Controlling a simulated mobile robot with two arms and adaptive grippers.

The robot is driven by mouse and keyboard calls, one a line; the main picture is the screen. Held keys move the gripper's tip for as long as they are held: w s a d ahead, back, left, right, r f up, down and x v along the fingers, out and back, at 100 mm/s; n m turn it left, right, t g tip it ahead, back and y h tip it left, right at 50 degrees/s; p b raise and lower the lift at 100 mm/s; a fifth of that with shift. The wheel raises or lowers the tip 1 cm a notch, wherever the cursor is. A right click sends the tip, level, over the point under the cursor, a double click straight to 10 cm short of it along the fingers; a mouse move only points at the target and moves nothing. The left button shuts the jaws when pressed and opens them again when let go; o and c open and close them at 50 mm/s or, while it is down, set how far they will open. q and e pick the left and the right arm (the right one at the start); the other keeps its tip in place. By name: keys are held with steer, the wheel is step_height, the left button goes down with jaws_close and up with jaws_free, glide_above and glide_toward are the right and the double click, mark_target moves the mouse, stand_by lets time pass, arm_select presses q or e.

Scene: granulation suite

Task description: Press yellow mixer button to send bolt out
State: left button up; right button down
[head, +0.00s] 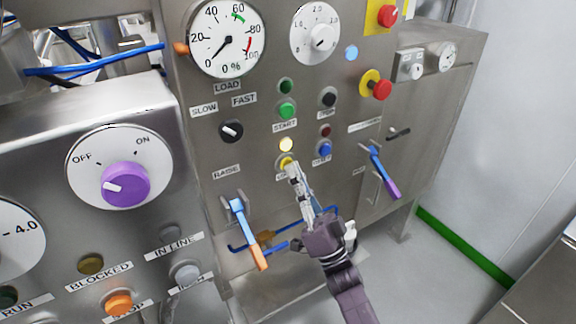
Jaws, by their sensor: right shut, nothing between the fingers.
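The yellow button (284,161) is on the steel mixer panel (255,180), below a lit yellow lamp (287,145). My right gripper (291,168) reaches up from below. Its shut fingertips are at the button's lower right edge and partly cover it and its label. I cannot tell whether the tips touch the button or stop just short of it. No bolt can be made out. My left gripper is not in view.
A blue button (323,150) sits close right of the fingers. Levers with orange (258,255) and purple (386,180) ends stick out on either side. Red stop buttons (381,90) are at upper right. A purple-knobbed panel (126,184) stands at left.

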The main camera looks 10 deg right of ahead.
steer(key=shift+w, duration=0.15)
stand_by(0.5)
steer(key=shift+s+d+p, duration=0.25)
steer(key=shift+s+p, duration=0.2)
steer(key=shift+s, duration=0.35)
steer(key=s, duration=0.1)
steer(key=s+d+p, duration=0.1)
steer(key=s, duration=0.1)
steer(key=s+d+p, duration=0.1)
steer(key=shift+s, duration=0.35)
stand_by(1.6)
